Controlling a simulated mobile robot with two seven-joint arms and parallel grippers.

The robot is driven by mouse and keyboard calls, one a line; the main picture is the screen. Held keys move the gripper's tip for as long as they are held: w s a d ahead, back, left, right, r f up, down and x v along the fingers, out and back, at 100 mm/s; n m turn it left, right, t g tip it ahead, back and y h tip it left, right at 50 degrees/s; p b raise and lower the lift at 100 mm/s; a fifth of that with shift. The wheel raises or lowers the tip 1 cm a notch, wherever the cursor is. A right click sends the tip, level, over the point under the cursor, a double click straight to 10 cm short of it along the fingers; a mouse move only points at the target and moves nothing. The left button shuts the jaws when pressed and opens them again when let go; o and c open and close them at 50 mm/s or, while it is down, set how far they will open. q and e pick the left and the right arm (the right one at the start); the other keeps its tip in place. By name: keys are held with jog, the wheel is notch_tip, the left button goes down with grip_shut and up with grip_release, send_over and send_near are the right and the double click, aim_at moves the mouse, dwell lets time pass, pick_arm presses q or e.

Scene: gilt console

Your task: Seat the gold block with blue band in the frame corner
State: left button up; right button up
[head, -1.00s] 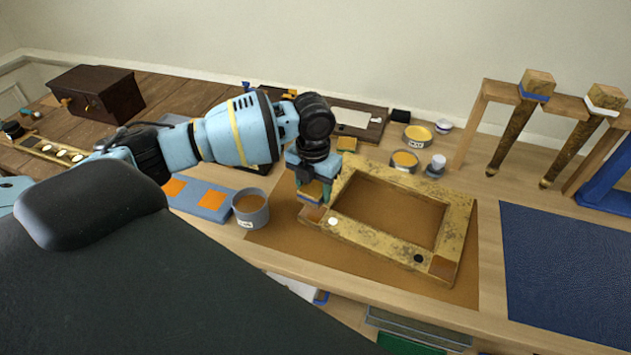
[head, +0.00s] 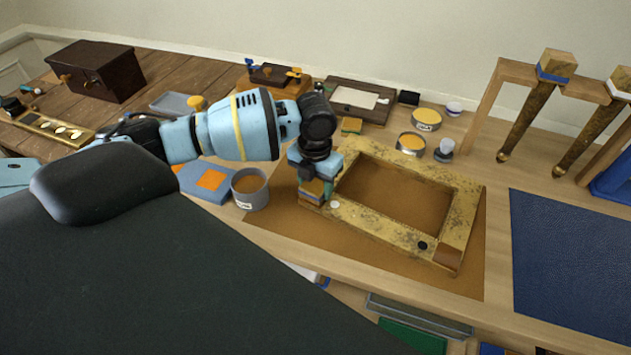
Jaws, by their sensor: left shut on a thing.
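My left gripper (head: 314,180) points down, shut on the gold block with blue band (head: 312,193). The block is at the near left corner of the gilt frame (head: 452,216), just left of a white dot on the frame. It looks upright and down at the corner, hiding the corner's recess. I cannot tell whether it rests fully at the bottom. The frame lies on a brown mat (head: 290,228). Its near right corner shows a bare brown patch, with a black dot beside it. My right gripper is not in view.
A grey cup (head: 250,190) and a blue-grey board with orange squares (head: 205,183) stand left of the frame. Another small block (head: 351,125), tins (head: 411,144) and a dark tray (head: 345,100) lie behind it. A blue mat (head: 570,260) is clear at right.

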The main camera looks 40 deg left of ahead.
pick_arm(q)
jog(key=shift+f, duration=0.2)
dwell(0.6)
jog(key=o, duration=1.1)
jog(key=shift+c, duration=0.2)
jog(key=shift+r, duration=3.95)
jog(key=shift+f, duration=0.1)
